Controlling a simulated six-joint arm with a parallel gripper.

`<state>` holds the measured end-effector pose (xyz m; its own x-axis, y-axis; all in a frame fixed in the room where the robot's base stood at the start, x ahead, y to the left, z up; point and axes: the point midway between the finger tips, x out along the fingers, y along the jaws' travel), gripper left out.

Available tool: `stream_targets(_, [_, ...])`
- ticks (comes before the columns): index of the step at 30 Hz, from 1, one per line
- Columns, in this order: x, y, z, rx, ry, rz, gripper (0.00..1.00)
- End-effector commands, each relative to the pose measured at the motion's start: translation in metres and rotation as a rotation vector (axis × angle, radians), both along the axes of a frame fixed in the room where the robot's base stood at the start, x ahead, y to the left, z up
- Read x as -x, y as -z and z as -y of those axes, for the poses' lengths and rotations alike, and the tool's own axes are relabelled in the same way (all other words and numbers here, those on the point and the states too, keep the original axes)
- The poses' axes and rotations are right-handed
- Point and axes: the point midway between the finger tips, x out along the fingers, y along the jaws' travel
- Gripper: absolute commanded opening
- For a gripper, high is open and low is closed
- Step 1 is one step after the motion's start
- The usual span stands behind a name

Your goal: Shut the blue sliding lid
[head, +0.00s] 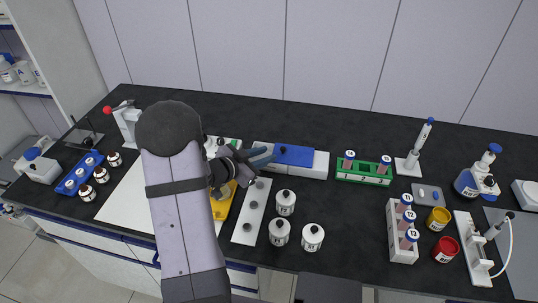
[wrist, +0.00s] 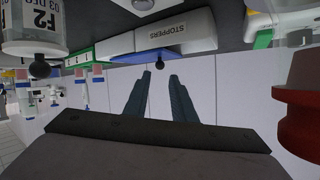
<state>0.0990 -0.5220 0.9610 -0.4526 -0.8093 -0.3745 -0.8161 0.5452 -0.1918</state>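The blue sliding lid (head: 296,155) lies on top of a long white box (head: 320,166) at the back middle of the bench. It covers the middle part, with white showing at both ends. A small dark knob (head: 283,151) stands at its left part. My gripper (head: 273,154) is just left of the knob in the head view, its fingers pointing right. In the wrist view my gripper (wrist: 160,75) has its two fingers apart with nothing between them. The box marked STOPPERS (wrist: 182,37) and the knob (wrist: 159,66) show upside down beyond the fingertips.
A green rack (head: 344,177) stands right of the box. A white strip with dark knobs (head: 249,215) and several white jars (head: 285,203) stand in front. A yellow tray (head: 222,207) lies beneath my arm. A dark red object (wrist: 300,100) is close at right in the wrist view.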

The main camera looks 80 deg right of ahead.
Motion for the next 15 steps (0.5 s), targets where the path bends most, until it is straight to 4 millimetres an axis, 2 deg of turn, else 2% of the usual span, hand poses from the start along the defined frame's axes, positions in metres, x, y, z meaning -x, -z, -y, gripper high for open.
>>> stream_targets(8, [-0.001, -0.001, -0.002, 0.000, 0.000, -0.001, 0.24])
stream_targets(12, [0.002, -0.004, -0.002, 0.000, 0.006, 0.000, 0.00])
stream_targets(15, [0.016, -0.013, -0.001, 0.001, 0.033, 0.000, 0.00])
